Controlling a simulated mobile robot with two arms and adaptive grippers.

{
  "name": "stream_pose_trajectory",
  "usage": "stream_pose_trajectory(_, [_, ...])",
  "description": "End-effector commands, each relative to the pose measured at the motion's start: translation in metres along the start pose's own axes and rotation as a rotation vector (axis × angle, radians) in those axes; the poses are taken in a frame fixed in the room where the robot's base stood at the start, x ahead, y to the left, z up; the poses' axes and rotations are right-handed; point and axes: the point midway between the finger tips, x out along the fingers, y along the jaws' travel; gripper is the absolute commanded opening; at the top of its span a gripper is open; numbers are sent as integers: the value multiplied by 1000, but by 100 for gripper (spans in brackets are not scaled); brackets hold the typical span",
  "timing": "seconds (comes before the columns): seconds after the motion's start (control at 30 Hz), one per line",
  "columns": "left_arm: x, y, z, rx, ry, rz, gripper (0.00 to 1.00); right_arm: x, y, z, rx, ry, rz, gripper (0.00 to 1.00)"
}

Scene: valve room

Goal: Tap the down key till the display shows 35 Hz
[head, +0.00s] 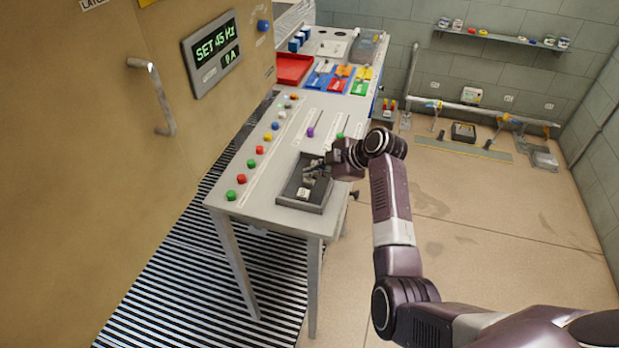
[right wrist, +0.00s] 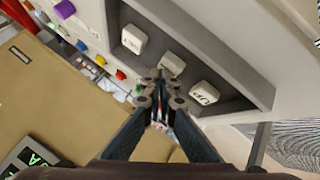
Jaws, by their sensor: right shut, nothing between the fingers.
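The display (head: 214,50) on the tan cabinet reads SET 45 Hz, with 0 A below. A dark recessed key box (head: 306,184) sits on the bench's near end. The right wrist view shows three white keys in it: a far key (right wrist: 133,38), a middle key (right wrist: 172,62) and a near key (right wrist: 205,95). The near key also shows in the head view (head: 303,193). Their small lettering is hard to read. My right gripper (right wrist: 160,76) is shut and empty, its tips by the middle key and partly covering it. Contact cannot be told. My left gripper is out of view.
A row of coloured buttons (head: 252,163) runs along the bench's left side. A purple-knobbed lever (head: 310,131) stands beyond the box. A red tray (head: 294,68) and coloured bins are farther back. Open floor (head: 470,240) lies to the right.

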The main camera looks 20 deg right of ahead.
Motion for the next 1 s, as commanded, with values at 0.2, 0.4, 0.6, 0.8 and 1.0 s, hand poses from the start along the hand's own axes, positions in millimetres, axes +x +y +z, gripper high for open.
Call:
stream_pose_trajectory(0.2, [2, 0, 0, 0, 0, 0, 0, 2, -2, 2, 1, -1, -2, 0])
stream_pose_trajectory(0.4, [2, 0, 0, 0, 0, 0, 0, 2, -2, 2, 1, -2, -3, 0])
stream_pose_trajectory(0.6, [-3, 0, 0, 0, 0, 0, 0, -1, 0, 0, 1, -2, -2, 0])
stream_pose_trajectory(0.8, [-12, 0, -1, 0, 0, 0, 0, -10, 7, -6, -1, -3, -2, 0])
stream_pose_trajectory(1.0, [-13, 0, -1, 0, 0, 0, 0, -11, 8, -7, 0, -1, -2, 0])
